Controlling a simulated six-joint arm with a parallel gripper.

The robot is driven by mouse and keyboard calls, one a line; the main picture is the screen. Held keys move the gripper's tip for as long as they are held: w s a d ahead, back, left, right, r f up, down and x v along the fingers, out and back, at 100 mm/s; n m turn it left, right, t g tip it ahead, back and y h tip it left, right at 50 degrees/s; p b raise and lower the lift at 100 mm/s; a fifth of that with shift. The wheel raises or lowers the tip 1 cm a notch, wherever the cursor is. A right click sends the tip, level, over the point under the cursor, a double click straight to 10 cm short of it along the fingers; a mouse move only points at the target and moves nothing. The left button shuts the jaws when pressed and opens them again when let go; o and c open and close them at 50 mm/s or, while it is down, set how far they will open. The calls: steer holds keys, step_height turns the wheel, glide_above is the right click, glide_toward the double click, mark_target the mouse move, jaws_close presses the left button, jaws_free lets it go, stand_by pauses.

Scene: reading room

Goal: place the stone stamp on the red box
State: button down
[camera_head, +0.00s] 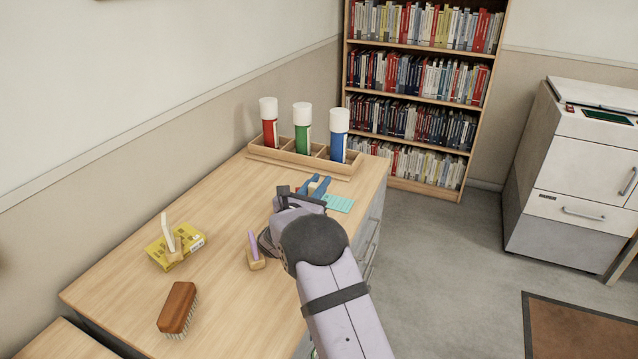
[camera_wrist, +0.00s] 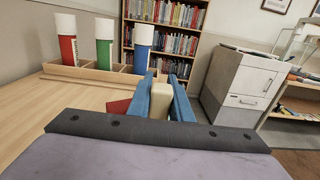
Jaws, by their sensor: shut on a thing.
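My gripper (camera_head: 316,184) is shut on a cream block, which I take to be the stone stamp (camera_wrist: 160,102). In the wrist view the stamp stands upright between the blue fingers (camera_wrist: 165,100). The red box (camera_wrist: 118,106) shows as a small red patch just left of the fingers. In the head view only a sliver of red shows beside the gripper, and most of the box is hidden. I cannot tell whether the stamp touches the box or is above it.
A wooden rack (camera_head: 260,152) with red, green and blue white-capped tubes stands behind. A teal card (camera_head: 339,203) lies right of the gripper. The desk's left side has free room.

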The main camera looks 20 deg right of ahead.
steer(key=shift+f, duration=0.1)
steer(key=c, duration=1.6)
jaws_free()
steer(key=shift+r, duration=0.2)
steer(key=shift+s+a+f, duration=0.15)
steer(key=shift+s+a, duration=0.1)
steer(key=b+v, duration=0.2)
steer(key=v, duration=0.9)
steer(key=shift+s+a, duration=0.1)
